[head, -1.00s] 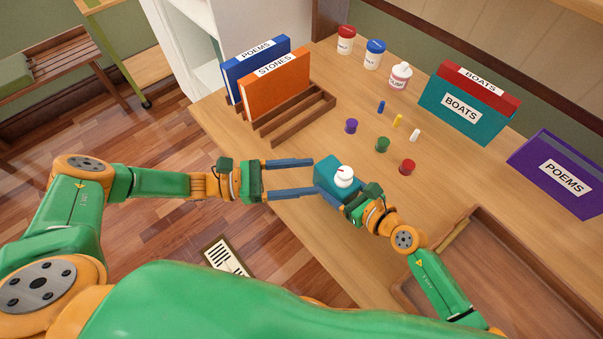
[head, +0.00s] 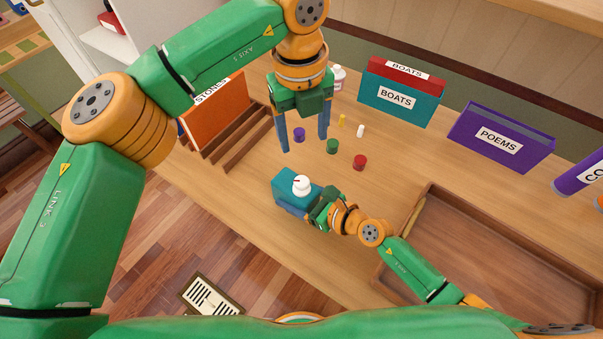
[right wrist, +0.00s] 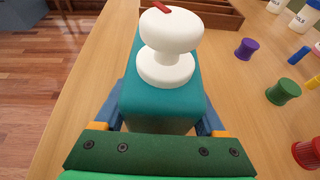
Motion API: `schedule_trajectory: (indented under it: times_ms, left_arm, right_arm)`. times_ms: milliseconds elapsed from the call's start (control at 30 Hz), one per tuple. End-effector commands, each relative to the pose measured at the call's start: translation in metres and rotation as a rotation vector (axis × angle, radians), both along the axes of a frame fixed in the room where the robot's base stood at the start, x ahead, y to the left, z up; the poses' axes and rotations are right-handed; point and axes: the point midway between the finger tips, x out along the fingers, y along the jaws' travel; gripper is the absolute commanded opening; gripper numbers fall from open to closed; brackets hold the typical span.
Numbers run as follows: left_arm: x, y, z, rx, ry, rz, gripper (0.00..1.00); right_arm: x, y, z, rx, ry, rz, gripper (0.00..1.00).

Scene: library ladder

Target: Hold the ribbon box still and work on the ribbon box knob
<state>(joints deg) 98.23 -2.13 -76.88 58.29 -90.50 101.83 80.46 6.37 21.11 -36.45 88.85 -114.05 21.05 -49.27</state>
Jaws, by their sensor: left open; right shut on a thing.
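The teal ribbon box (head: 284,183) stands on the table near its front edge. Its white knob (head: 301,185) with a red mark sits on top. In the right wrist view the box (right wrist: 160,103) and the knob (right wrist: 170,35) are seen close up, with the red mark pointing to the upper left. My right gripper (head: 296,206) is shut on the box, with blue fingers on both sides of it. My left gripper (head: 304,146) is open and empty, pointing down above the table, behind and above the box in the head view. It is apart from the knob.
Purple (head: 299,134), green (head: 333,146) and red (head: 360,162) spools stand behind the box. A wooden tray (head: 428,195) lies at right. A slotted rack (head: 222,150) holds an orange book (head: 215,112) at left. BOATS (head: 398,104) and POEMS (head: 490,140) volumes stand behind.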

Motion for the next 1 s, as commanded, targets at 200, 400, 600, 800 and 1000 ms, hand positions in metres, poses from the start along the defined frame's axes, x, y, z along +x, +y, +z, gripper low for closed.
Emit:
schedule_trajectory:
  times_ms: [200,400,600,800,1000]
  left_arm:
    - [-0.015,0.003,-0.016,0.046,0.048,0.005,0.71]
    - [-0.015,0.004,-0.07,0.046,0.048,0.007,0.71]
    - [-0.014,0.004,-0.106,0.045,0.045,0.008,0.71]
    - [-0.013,0.004,-0.114,0.045,0.041,0.007,0.71]
    - [-0.013,0.004,-0.113,0.045,0.041,0.007,0.55]
  right_arm:
    - [0.0,0.0,0.0,0.001,-0.001,0.0,0.04]
    - [0.0,0.0,0.001,0.001,-0.001,0.0,0.04]
    - [0.0,0.0,0.001,0.001,-0.001,0.0,0.04]
    - [0.0,0.0,0.001,0.001,-0.001,0.0,0.04]
    - [0.0,0.0,0.0,0.001,-0.001,0.0,0.04]
